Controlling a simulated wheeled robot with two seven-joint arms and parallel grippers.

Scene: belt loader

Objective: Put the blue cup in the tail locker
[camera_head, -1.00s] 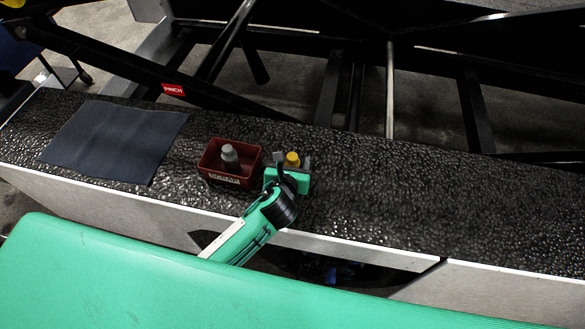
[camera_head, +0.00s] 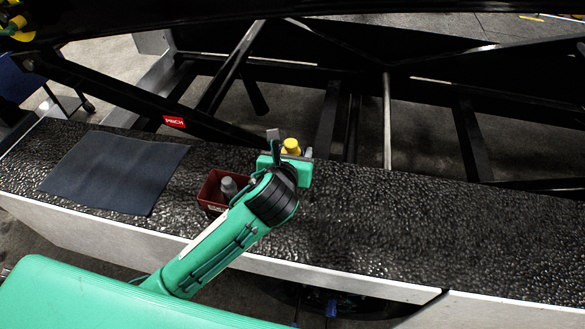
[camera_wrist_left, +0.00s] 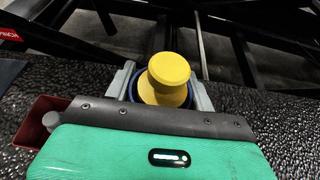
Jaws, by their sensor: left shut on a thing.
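My left gripper (camera_head: 287,150) is shut on the dark blue cup, whose rim (camera_wrist_left: 188,102) shows between the fingers in the left wrist view. A yellow knobbed piece (camera_wrist_left: 168,78) sits in the cup and rises above its rim. In the head view the yellow top (camera_head: 291,146) shows and the cup's body is hidden by the gripper. The cup appears held above the black textured deck, near its far edge. I cannot make out a tail locker for sure in either view. My right gripper is not in view.
A dark red bin (camera_head: 208,190) with a grey bottle (camera_head: 228,186) stands just left of my arm. A dark mat (camera_head: 115,170) lies further left. The deck (camera_head: 430,220) on the right is clear. Black beams (camera_head: 235,70) rise behind it.

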